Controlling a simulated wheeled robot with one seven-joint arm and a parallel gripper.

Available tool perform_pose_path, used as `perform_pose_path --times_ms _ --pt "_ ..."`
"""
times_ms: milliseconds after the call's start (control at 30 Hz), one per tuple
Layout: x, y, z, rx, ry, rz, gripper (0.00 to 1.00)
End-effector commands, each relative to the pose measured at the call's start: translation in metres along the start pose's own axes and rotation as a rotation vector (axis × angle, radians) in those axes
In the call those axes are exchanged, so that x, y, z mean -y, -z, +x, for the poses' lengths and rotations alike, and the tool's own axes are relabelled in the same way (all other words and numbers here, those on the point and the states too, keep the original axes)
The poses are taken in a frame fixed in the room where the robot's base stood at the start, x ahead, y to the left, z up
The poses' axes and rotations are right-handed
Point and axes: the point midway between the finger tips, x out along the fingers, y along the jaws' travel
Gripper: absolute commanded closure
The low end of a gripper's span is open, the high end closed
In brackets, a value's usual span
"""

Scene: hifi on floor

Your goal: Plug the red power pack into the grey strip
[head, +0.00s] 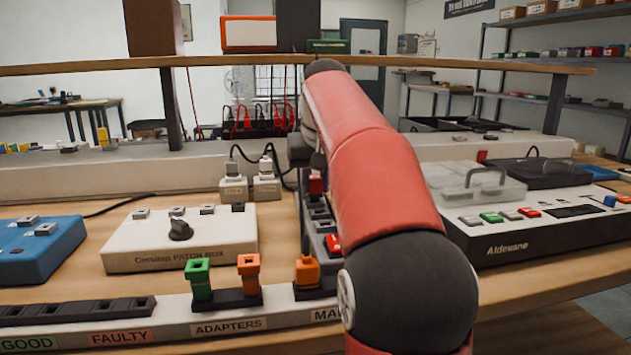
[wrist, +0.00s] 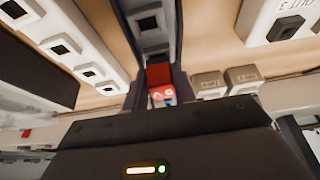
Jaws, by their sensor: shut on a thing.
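The red power pack (head: 316,185) is at the far end of the grey strip (head: 320,214), partly hidden by my red arm. In the wrist view the pack (wrist: 158,77) sits between the two dark fingers of my gripper (wrist: 157,92), which is shut on it. The grey strip (wrist: 155,35) with its sockets runs away from the pack in the wrist view. I cannot tell whether the pack touches the strip or hangs just above it. My gripper is mostly hidden behind my arm in the head view.
A white patch box (head: 180,245) stands left of the strip and an Aldevane unit (head: 530,235) right. Two white plugs (head: 250,186) with black cables are just left of the pack. In front is an adapter rail (head: 228,325) with green and orange adapters.

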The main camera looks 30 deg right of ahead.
Motion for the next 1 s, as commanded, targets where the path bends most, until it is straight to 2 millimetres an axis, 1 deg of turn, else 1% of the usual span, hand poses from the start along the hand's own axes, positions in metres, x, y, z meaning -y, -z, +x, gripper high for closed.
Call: perform_pose_path --times_ms 500,1000 --pt "0.0000 -0.0027 0.0061 0.000 0.000 0.000 0.93" --pt "0.0000 -0.0028 0.0065 0.000 0.000 0.000 0.93"
